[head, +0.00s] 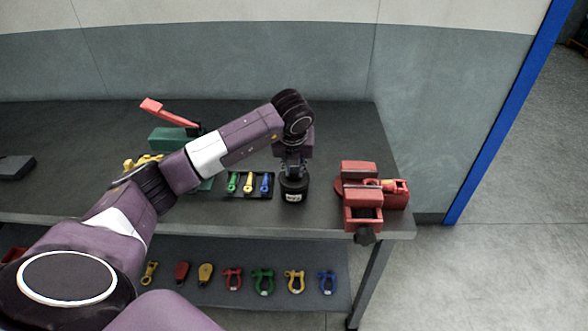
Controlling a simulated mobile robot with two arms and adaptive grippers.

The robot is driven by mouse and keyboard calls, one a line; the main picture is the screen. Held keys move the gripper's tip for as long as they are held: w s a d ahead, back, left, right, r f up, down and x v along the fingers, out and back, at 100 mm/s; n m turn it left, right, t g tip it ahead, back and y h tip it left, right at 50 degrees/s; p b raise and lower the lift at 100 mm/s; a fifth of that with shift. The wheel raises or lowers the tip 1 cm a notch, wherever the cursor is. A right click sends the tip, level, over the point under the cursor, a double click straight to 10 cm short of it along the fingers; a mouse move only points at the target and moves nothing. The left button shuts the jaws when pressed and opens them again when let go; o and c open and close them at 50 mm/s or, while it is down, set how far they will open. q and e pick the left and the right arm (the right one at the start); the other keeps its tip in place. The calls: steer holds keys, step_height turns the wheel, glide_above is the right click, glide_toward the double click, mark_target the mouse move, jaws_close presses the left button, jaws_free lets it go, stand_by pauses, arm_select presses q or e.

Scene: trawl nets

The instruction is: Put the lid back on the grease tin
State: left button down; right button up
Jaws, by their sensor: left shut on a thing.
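A small black grease tin (292,198) with a pale label stands upright on the grey workbench, left of the red vise. My left gripper (293,174) points down directly over the tin and is shut on the dark lid (293,181). The lid is at the top of the tin; both are dark, so I cannot tell whether it is seated or slightly above. The fingertips are small and partly lost against the dark lid. My right gripper is not in view.
The red vise (360,215) stands at the bench's right end. A black tray (238,191) with green, yellow and blue tools lies left of the tin. A green tool with a red lever (166,113) is behind my arm. Several shackles lie on the lower shelf (215,305).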

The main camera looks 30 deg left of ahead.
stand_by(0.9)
arm_select(q)
steer(key=shift+f+b, duration=0.15)
steer(key=shift+b, duration=0.35)
stand_by(0.5)
stand_by(0.4)
steer(key=c, duration=1.7)
jaws_free()
steer(key=shift+c, duration=0.2)
steer(key=o, duration=0.5)
